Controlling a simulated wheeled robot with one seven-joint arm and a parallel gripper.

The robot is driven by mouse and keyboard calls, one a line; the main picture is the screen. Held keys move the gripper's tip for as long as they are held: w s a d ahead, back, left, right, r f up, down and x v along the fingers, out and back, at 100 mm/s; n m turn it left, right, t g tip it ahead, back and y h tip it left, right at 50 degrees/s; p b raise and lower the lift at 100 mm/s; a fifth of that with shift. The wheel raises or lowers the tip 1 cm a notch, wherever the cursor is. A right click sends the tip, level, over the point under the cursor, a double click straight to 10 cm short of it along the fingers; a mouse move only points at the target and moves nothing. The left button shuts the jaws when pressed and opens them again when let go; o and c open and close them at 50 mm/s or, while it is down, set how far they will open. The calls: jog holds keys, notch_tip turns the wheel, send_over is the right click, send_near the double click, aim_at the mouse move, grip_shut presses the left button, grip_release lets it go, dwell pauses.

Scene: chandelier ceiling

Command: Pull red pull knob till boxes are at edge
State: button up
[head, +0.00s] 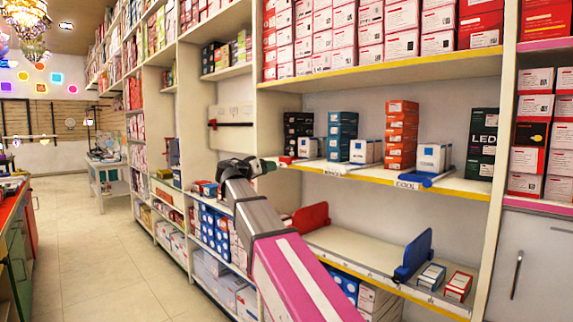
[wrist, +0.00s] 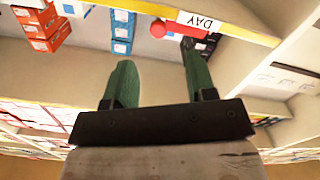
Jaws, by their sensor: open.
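The red pull knob (wrist: 158,29) is a round end on a red bar beside a "DAY" label in the wrist view. In the head view the red knob (head: 287,160) is small, at the left end of the middle shelf's front edge. My gripper (wrist: 157,54) is open, its two green fingers apart with the knob showing between and just beyond their tips; no contact is visible. In the head view my gripper (head: 266,166) is just left of the knob, partly hidden by its own body. Stacked black boxes (head: 297,132) stand on the shelf behind the knob.
The yellow-edged shelf (head: 456,188) also holds teal boxes (head: 342,135), orange-red boxes (head: 401,135) and a blue puller (head: 428,180). A lower shelf holds a red divider (head: 311,217) and a blue divider (head: 413,255). A shelf lies above. The aisle floor (head: 85,235) is clear.

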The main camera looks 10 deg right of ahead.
aim_at(287, 162)
jog(key=x, duration=0.3)
jog(key=r+x, duration=0.1)
jog(key=x, duration=0.6)
jog(key=shift+w+d+r, duration=0.15)
jog(key=shift+w, duration=0.05)
